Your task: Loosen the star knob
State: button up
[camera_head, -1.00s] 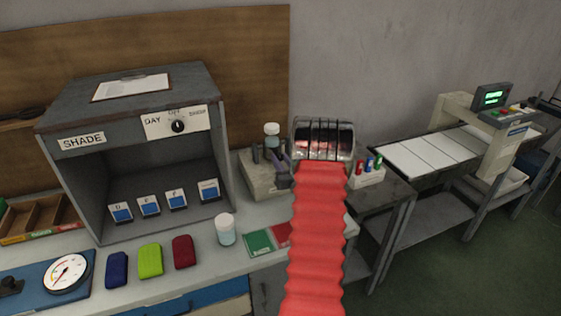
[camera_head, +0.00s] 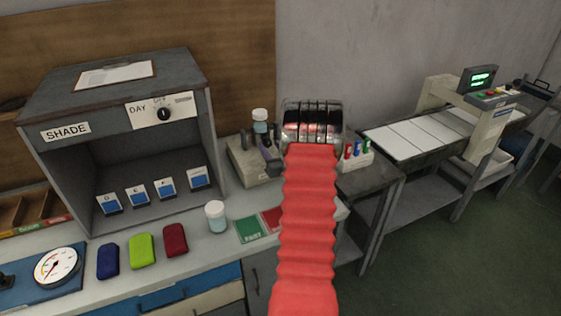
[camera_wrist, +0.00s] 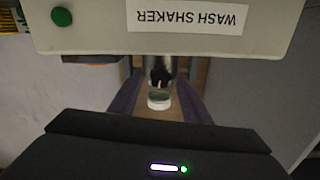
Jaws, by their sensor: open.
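A small black knob-like part (camera_wrist: 161,76) shows in the wrist view between my fingers, beside the wash shaker's casing (camera_wrist: 90,40); I take it for the star knob, but its star shape is too small and dark to make out. A pale round jar-like thing (camera_wrist: 158,102) shows just below it. My gripper (camera_wrist: 160,85) is open, one finger on each side, and I cannot tell whether they touch the knob. In the head view my gripper (camera_head: 258,147) is at the beige shaker box (camera_head: 245,172), with a white-capped jar (camera_head: 260,121) just behind. The knob is not distinguishable there.
The grey shade cabinet (camera_head: 75,105) stands left of the shaker. A white-capped jar (camera_head: 216,216), coloured blocks (camera_head: 142,250) and a dial gauge (camera_head: 57,267) lie on the bench front. A marker rack (camera_head: 358,157) stands close to the right of my arm.

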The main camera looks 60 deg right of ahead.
jog(key=v, duration=1.2)
jog(key=shift+s, duration=0.25)
jog(key=shift+s+a+f, duration=0.1)
